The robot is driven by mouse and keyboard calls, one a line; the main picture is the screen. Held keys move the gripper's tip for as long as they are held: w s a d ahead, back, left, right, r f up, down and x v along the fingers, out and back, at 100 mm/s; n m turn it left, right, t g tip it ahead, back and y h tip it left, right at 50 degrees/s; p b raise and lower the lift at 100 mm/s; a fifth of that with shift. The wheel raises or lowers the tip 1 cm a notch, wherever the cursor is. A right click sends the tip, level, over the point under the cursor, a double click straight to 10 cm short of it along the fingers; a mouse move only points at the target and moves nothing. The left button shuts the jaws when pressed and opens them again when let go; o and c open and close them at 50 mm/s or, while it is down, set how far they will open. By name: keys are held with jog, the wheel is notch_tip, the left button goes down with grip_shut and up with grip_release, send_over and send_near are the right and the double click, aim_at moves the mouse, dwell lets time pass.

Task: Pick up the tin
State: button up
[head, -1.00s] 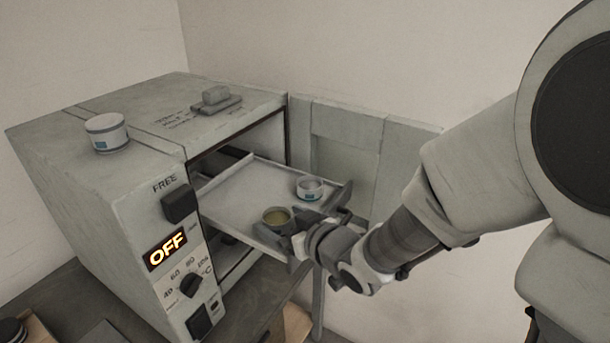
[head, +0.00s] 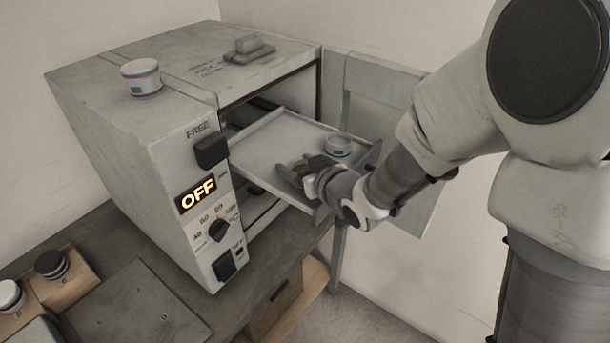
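The shelf (head: 262,146) sticks out of the open grey oven (head: 115,100), whose display reads OFF. The oven door (head: 385,110) is swung open behind my arm. A grey block (head: 249,47) lies on the oven top. A dark plate (head: 138,305) and wooden blocks with knobs (head: 60,275) are at lower left.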

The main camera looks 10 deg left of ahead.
jog(key=c, duration=0.8)
jog(key=shift+r, duration=0.1)
